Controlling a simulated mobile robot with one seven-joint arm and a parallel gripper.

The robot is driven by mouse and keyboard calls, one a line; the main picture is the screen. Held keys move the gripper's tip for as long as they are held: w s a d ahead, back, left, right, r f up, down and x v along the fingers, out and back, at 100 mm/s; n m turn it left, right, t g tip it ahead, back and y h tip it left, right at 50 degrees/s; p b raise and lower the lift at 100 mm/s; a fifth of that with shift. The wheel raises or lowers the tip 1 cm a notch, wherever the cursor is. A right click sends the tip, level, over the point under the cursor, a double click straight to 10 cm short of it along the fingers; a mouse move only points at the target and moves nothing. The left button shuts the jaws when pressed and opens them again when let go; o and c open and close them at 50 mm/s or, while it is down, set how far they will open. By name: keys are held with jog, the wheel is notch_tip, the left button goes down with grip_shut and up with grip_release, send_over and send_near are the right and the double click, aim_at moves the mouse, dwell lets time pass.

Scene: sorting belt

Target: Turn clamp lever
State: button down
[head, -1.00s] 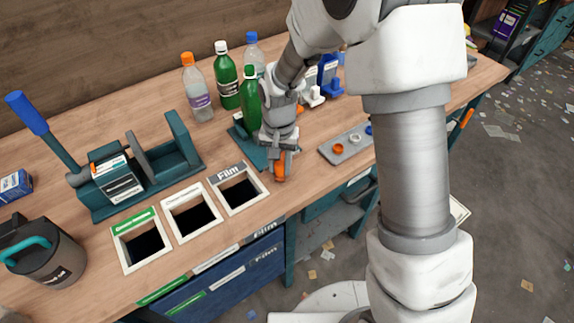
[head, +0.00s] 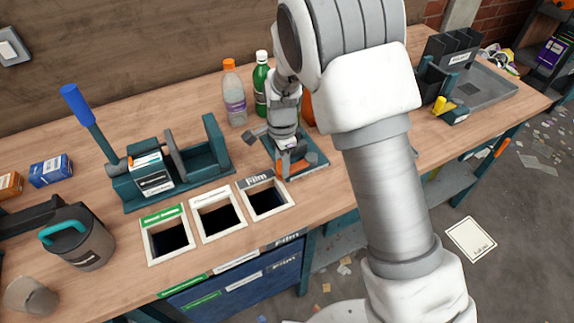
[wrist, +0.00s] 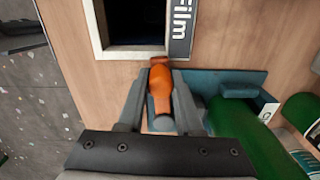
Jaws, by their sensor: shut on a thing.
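The orange clamp lever (wrist: 160,82) lies between my gripper's two fingers (wrist: 160,92) in the wrist view, and the fingers are shut on it. In the head view my gripper (head: 287,168) is low at the clamp, with the orange lever (head: 299,163) partly hidden by it. The teal clamp base (head: 318,172) sits on the bench just right of the Film opening; its teal side also shows in the wrist view (wrist: 238,82). A green bottle (wrist: 243,125) lies across the wrist view beside the lever. My arm hides much of the clamp in the head view.
The Film opening (head: 285,203) is close to my gripper, with two more framed openings to its left. A teal fixture with a blue-handled lever (head: 88,118) stands left. Bottles, including one with an orange cap (head: 235,97), stand behind.

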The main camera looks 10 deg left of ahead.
jog(key=shift+w+a+m, duration=0.35)
jog(key=shift+w+m, duration=0.05)
jog(key=shift+m, duration=0.1)
jog(key=c, duration=0.6)
grip_release()
jog(key=shift+r+p, duration=1)
jog(key=shift+r, duration=7.75)
jog(key=shift+d, duration=0.1)
